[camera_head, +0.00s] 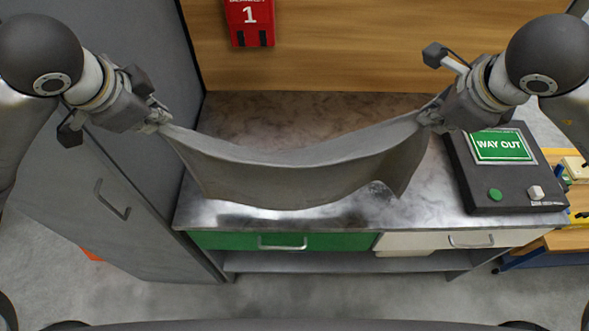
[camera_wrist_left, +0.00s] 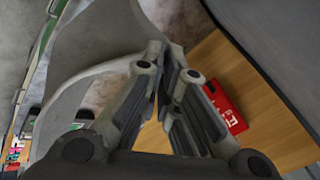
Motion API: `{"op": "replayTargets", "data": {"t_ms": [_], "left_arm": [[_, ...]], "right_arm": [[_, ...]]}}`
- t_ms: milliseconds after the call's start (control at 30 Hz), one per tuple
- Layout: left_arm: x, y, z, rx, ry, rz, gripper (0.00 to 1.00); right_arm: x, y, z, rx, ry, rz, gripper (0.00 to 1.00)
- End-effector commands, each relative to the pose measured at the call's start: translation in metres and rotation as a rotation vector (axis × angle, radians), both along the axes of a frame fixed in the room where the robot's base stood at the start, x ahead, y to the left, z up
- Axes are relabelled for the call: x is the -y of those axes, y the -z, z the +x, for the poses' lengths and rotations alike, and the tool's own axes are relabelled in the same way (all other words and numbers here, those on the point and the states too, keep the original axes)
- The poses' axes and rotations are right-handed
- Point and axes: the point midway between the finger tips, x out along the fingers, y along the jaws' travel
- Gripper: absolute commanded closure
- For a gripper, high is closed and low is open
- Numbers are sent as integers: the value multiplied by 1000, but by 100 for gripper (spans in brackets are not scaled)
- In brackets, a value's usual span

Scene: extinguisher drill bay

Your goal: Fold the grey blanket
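The grey blanket (camera_head: 290,178) hangs between my two grippers above the metal counter, sagging in the middle, with its lower edge near the counter top. My left gripper (camera_head: 163,122) is shut on its upper left corner. My right gripper (camera_head: 428,120) is at its upper right corner and appears shut on it, though the fingertips are partly hidden by the wrist. In the left wrist view the blanket (camera_wrist_left: 105,40) runs up from the closed fingertips (camera_wrist_left: 168,52). I cannot tell whether its lower edge touches the counter.
The counter (camera_head: 265,120) has a green drawer (camera_head: 230,241) and a white drawer (camera_head: 425,241). A dark box with a WAY OUT sign (camera_head: 503,146) and buttons stands at its right. A grey cabinet (camera_head: 110,170) stands left. A red pouch marked 1 (camera_head: 249,18) hangs on the wooden wall.

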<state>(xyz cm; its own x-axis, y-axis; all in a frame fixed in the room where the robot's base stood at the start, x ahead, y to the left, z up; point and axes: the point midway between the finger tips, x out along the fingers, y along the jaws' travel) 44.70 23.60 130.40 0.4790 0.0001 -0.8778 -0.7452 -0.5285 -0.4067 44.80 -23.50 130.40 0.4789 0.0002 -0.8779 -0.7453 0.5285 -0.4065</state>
Motion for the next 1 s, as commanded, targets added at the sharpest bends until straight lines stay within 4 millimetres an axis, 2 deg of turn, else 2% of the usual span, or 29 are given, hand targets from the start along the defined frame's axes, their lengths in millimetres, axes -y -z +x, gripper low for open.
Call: {"op": "replayTargets", "data": {"t_ms": [567, 867, 1000], "left_arm": [[-2, 5, 1, -50, -5, -1, 100], [-9, 31, 4, -299, -23, -7, 100], [-13, 46, 18, -285, -20, -7, 100]], "right_arm": [[1, 5, 1, -50, 5, 1, 100], [8, 31, 4, -300, 22, 8, 100], [13, 46, 18, -285, 19, 7, 100]]}}
